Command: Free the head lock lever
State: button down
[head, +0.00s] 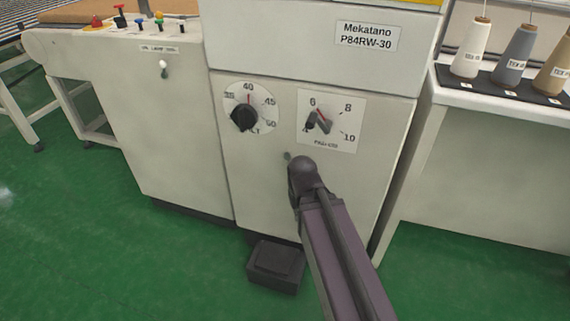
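A small lever with a pale knob (164,66) sticks out of the front of the left machine cabinet, just under a small label (159,49). The label is too blurred to read for sure, so I cannot confirm that this is the head lock lever. Its locked or free position is not clear. My arm (335,240) rises from the bottom right and its joint is in front of the centre panel, well right of and below the lever. Nothing is touching the lever.
A black knob dial (244,116) and a second dial (330,121) sit on the centre panel. A dark pedal box (276,265) stands on the green floor (140,260). Thread cones (513,57) stand on the right table. Coloured levers (139,24) top the left cabinet.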

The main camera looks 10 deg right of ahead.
notch_tip(320, 180, up, 4)
jog(key=p, duration=0.2)
jog(key=shift+p, duration=0.35)
jog(key=shift+s, duration=0.15)
